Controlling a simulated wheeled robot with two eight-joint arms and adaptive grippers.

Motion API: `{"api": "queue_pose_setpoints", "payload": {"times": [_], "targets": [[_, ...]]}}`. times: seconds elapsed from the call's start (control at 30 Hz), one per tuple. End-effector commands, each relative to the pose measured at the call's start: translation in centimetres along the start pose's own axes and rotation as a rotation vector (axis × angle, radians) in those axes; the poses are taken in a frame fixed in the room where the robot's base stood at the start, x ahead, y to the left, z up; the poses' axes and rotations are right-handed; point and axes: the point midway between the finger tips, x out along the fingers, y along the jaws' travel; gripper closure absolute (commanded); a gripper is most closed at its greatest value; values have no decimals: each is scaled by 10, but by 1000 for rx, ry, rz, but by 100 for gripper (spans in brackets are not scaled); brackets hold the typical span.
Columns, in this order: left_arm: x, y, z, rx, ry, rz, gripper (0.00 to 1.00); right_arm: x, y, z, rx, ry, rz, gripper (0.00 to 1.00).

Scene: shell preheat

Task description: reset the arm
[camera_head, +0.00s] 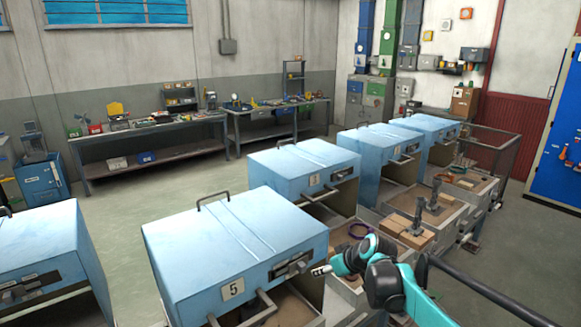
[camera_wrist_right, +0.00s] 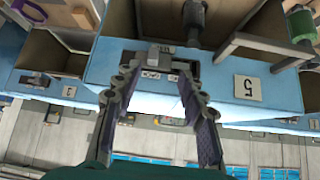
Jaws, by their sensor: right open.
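My right arm (camera_head: 385,285), teal and black, reaches in from the bottom right of the head view. It is bent in front of the blue box numbered 5 (camera_head: 232,250). In the right wrist view my right gripper (camera_wrist_right: 158,82) is open, its two dark fingers apart with nothing held between them. A small latch on the blue front edge shows between the fingertips; whether they touch it I cannot tell. The number 5 plate (camera_wrist_right: 248,87) appears upside down to the right of the fingers. My left gripper is not in view.
A row of blue-hooded boxes runs back, with another blue box (camera_head: 45,262) at the left. Open trays (camera_head: 345,285) with wooden blocks and metal parts lie along their right side. A dark rail (camera_head: 490,290) crosses the lower right. Workbenches (camera_head: 150,130) stand behind; the floor between is clear.

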Motion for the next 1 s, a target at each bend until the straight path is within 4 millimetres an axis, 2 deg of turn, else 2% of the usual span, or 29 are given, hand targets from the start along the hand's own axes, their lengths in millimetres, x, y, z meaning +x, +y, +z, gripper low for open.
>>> {"api": "queue_pose_setpoints", "payload": {"times": [0.03,0.17,0.3,0.37,0.5,0.63,0.7,0.8,1.0], "targets": [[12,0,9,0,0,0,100,-10,-11,21,23,-15,17,59],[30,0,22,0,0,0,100,-43,-35,69,100,-52,75,59],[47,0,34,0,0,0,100,-70,-59,128,181,-82,141,59],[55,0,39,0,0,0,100,-79,-69,156,215,-92,170,59],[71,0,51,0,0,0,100,-93,-89,225,291,-108,240,59],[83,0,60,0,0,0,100,-97,-101,279,351,-112,296,59],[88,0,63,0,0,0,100,-97,-105,300,374,-113,319,59],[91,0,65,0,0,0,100,-97,-108,319,397,-111,340,59],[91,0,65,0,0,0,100,-98,-109,327,408,-110,353,59]]}}
